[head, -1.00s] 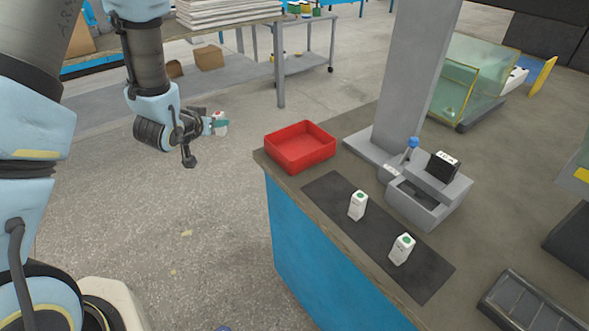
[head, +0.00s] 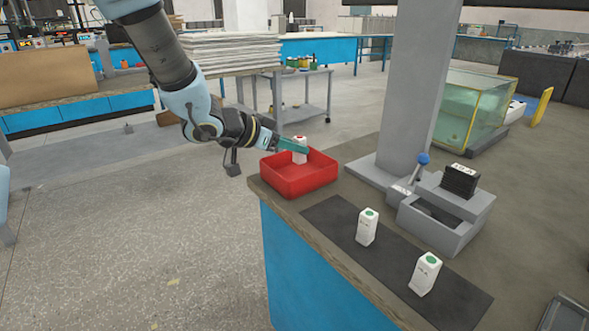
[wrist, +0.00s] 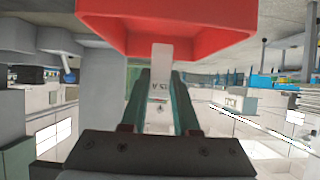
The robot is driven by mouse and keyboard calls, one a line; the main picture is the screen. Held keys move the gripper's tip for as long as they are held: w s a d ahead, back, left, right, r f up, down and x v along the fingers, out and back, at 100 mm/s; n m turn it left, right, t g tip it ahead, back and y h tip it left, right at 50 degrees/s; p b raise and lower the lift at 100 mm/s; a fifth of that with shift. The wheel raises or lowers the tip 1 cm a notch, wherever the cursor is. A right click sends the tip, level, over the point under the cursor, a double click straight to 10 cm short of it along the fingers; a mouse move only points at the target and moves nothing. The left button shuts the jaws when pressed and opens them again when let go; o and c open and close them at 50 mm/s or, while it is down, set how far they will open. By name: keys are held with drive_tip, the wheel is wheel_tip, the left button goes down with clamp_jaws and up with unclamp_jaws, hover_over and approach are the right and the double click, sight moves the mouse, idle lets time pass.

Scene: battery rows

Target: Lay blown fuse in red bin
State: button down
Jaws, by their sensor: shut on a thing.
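The blown fuse (head: 300,146) is a small white block with a red mark on top. The red bin (head: 297,186) is an open tray at the left corner of the counter. In the wrist view the fuse (wrist: 160,85) sits between my two green fingers (wrist: 160,103), with the red bin (wrist: 165,40) beyond its end. I cannot tell whether the fuse touches the bin.
Two white fuses with green tops (head: 367,227) (head: 425,273) stand on a dark mat (head: 335,217) on the counter. A grey holder (head: 440,220) with a blue-knobbed lever (head: 422,160) and a black block (head: 460,181) stands right of the bin. A grey column (head: 408,90) rises behind.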

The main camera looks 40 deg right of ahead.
sight(295, 161)
wheel_tip(295, 161, down, 4)
drive_tip(key=shift+f+b, duration=0.1)
drive_tip(key=shift+b, duration=0.4)
drive_tip(key=c, duration=0.7)
unclamp_jaws()
drive_tip(key=shift+o, duration=0.2)
